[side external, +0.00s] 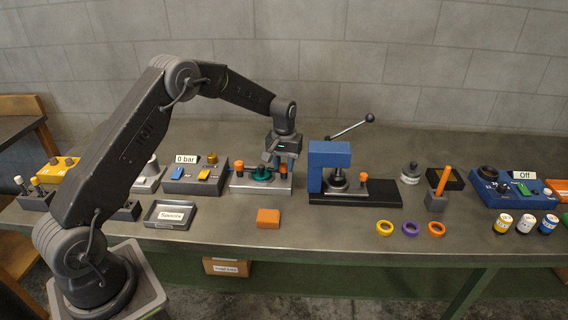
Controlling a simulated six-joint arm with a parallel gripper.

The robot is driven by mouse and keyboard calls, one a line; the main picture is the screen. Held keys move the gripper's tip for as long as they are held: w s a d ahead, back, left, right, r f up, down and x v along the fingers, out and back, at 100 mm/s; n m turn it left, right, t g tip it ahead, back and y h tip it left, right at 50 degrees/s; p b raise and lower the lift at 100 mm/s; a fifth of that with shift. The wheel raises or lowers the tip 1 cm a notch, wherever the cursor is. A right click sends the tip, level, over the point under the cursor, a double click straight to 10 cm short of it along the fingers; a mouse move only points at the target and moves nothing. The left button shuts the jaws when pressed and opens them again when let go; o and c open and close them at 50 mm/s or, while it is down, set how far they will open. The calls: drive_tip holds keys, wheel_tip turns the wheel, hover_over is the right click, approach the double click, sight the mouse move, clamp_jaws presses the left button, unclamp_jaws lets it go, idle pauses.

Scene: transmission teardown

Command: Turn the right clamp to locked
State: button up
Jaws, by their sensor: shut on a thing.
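A grey fixture (247,188) stands near the middle of the bench and holds a dark green round part (261,174). An orange-topped left clamp (239,168) stands at its left end. The orange right clamp (284,167) stands at its right end, directly under my gripper (283,158). My gripper points down and is shut on the right clamp. The fingers and wrist hide the clamp's top, and its turn angle is too small to tell.
A blue press (329,155) with a long lever (350,127) stands close to the right. A unit marked 0 bar (188,182) stands to the left. An orange block (268,217) lies in front. Coloured rings (410,229) lie at front right.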

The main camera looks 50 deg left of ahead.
sight(284, 165)
drive_tip(key=shift+n, duration=1.1)
drive_tip(key=o, duration=0.9)
drive_tip(key=shift+o, duration=0.2)
wheel_tip(284, 165, up, 14)
